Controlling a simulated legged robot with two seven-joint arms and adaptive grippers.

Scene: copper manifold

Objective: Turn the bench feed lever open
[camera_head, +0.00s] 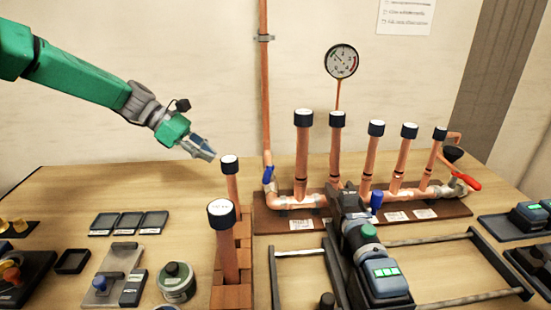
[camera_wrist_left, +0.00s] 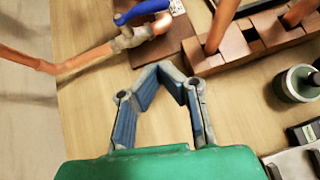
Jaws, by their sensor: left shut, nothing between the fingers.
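A blue lever handle (camera_head: 268,174) sits on a valve at the foot of the tall copper pipe (camera_head: 265,90), at the left end of the manifold board. In the left wrist view the blue lever (camera_wrist_left: 143,12) shows at the top, on its silver valve body, beyond my fingers. My left gripper (camera_head: 208,153) is shut and empty, held in the air to the left of the lever and apart from it. Its fingers meet at the tips in the left wrist view (camera_wrist_left: 160,70). My right gripper does not show.
Capped copper pipes (camera_head: 228,230) stand in a brick-coloured rack in front of the lever. A black press tool (camera_head: 365,245) lies across a metal frame. A red lever (camera_head: 462,181) is at the manifold's right end. Small trays (camera_head: 130,223) are at left; bare bench lies behind them.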

